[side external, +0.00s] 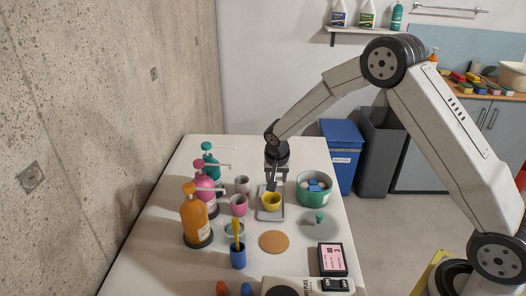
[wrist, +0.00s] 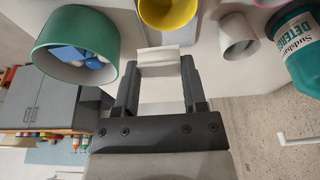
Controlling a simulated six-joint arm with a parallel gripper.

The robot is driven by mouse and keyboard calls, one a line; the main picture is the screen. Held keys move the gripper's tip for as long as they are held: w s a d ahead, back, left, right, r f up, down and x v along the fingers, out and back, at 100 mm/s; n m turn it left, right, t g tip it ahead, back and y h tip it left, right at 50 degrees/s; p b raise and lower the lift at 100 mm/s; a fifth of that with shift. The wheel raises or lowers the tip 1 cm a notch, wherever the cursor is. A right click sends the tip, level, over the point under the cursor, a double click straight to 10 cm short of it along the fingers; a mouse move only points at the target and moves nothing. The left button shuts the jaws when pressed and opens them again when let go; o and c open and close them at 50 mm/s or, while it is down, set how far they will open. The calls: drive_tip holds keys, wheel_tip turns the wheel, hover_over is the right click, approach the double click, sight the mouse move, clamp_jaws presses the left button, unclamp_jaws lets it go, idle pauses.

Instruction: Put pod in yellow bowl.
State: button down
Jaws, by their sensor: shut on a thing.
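My gripper (wrist: 158,80) is shut on a pale whitish pod (wrist: 158,58), held between the fingertips. In the side view my gripper (side external: 272,184) points down just behind and above the rim of the yellow bowl (side external: 271,202); the pod cannot be made out there. The yellow bowl stands on a grey tray (side external: 270,217). In the wrist view the yellow bowl (wrist: 168,10) is partly cut off at the top edge, a little beyond the held pod. A green bowl (side external: 314,197) to its right holds blue and whitish pods; it also shows in the wrist view (wrist: 108,28).
Grey and pink cups (side external: 239,205) and pump bottles (side external: 196,218) stand left of the tray. A cork disc (side external: 274,242), a blue cup (side external: 238,257) and a pink-black box (side external: 332,259) lie nearer the front. The table's right edge is close to the green bowl.

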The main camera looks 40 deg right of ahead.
drive_tip(key=shift+c, duration=0.3)
unclamp_jaws()
drive_tip(key=shift+r, duration=0.1)
drive_tip(key=v, duration=0.7)
drive_tip(key=shift+r, duration=0.35)
drive_tip(key=shift+s+a, duration=0.1)
idle(0.5)
drive_tip(key=s+a+n+y, duration=0.2)
drive_tip(key=s+n, duration=0.7)
drive_tip(key=s, duration=1.4)
drive_tip(key=shift+a+f, duration=0.25)
drive_tip(key=shift+a, duration=0.6)
